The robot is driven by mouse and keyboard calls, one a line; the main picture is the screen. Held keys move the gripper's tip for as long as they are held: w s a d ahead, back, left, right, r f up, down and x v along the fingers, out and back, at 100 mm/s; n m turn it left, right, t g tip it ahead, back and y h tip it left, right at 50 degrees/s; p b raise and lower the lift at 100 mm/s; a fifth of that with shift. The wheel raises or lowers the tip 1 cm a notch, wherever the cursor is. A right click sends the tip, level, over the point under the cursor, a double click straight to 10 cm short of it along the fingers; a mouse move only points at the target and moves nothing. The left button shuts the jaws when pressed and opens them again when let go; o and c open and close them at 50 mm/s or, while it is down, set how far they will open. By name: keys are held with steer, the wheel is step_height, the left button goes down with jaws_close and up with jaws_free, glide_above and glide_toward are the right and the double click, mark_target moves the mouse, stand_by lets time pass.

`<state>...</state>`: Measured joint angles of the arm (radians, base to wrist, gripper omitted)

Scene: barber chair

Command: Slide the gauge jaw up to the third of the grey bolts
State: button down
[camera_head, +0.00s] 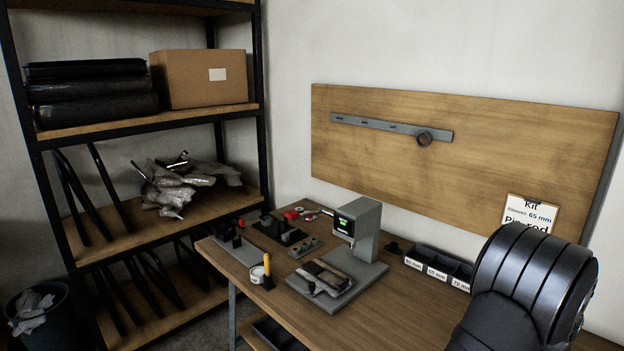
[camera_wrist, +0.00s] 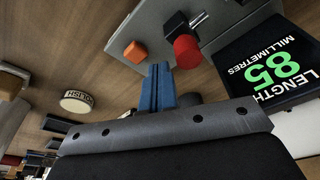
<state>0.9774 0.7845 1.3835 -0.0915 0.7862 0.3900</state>
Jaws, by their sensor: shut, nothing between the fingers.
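My gripper (camera_wrist: 158,88) shows in the wrist view as two blue fingers pressed together, with nothing between them. Just beyond it is a grey plate with a red knob (camera_wrist: 187,51) on a metal rod and a small orange block (camera_wrist: 135,52). Beside them is a black gauge display (camera_wrist: 268,70) reading "LENGTH 85 MILLIMETRES", upside down. I cannot tell whether the fingers touch the knob. In the head view the grey gauge stand (camera_head: 366,222) with a small green-lit screen stands on the bench; my fingers are not discernible there. I cannot identify the bolts or the jaw for certain.
The wooden bench (camera_head: 410,315) holds a low grey block (camera_head: 303,247), a white tin (camera_head: 257,274) and labelled black bins (camera_head: 437,266). A board on the wall carries a grey strip (camera_head: 375,125) with a ring. Shelving stands left.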

steer(key=shift+w+a, duration=0.1)
stand_by(0.3)
steer(key=shift+w+a, duration=1.25)
stand_by(0.7)
steer(key=shift+s+d, duration=0.1)
steer(key=shift+s+d, duration=0.3)
steer(key=shift+d, duration=0.05)
steer(key=shift+r, duration=4)
steer(key=shift+f, duration=0.15)
